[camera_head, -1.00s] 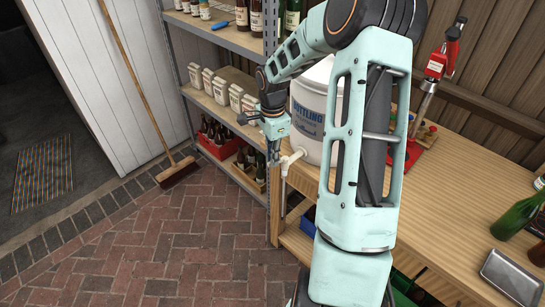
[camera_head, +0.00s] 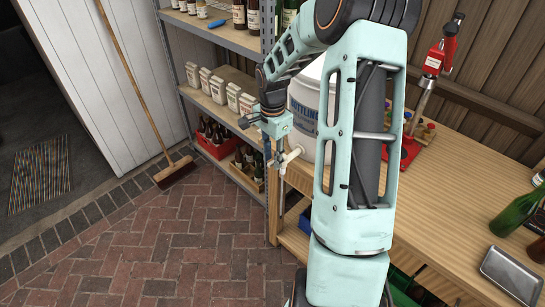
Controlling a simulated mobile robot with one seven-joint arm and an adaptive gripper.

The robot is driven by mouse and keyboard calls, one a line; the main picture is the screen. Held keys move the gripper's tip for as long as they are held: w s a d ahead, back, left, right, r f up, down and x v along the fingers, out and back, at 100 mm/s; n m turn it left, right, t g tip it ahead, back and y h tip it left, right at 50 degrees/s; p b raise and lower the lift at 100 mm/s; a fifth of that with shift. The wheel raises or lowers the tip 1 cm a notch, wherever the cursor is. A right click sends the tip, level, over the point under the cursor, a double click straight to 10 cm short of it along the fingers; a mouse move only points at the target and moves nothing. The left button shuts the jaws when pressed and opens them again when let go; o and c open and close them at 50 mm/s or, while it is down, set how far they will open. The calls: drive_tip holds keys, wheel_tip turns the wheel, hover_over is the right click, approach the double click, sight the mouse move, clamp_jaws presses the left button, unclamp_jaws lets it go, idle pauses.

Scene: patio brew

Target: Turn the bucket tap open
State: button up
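The white bottling bucket (camera_head: 303,112) stands on the left end of the wooden workbench, partly hidden behind my arm. Its pale tap (camera_head: 291,157) sticks out low on the bucket's left side, over the bench edge. A thin pale tube (camera_head: 282,190) hangs down from it. My gripper (camera_head: 276,155) points down right at the left of the tap, touching it or very close. The fingers are small and dark here, so contact and their opening cannot be told. The tap's lever is not clear.
A metal shelf with paper bags (camera_head: 218,90) and a red crate of bottles (camera_head: 218,143) stands behind and left of my gripper. A red bottle capper (camera_head: 433,62), green bottles (camera_head: 518,213) and a metal tray (camera_head: 512,275) are on the bench.

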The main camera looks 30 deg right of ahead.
wheel_tip(320, 180, up, 12)
idle(0.6)
idle(0.4)
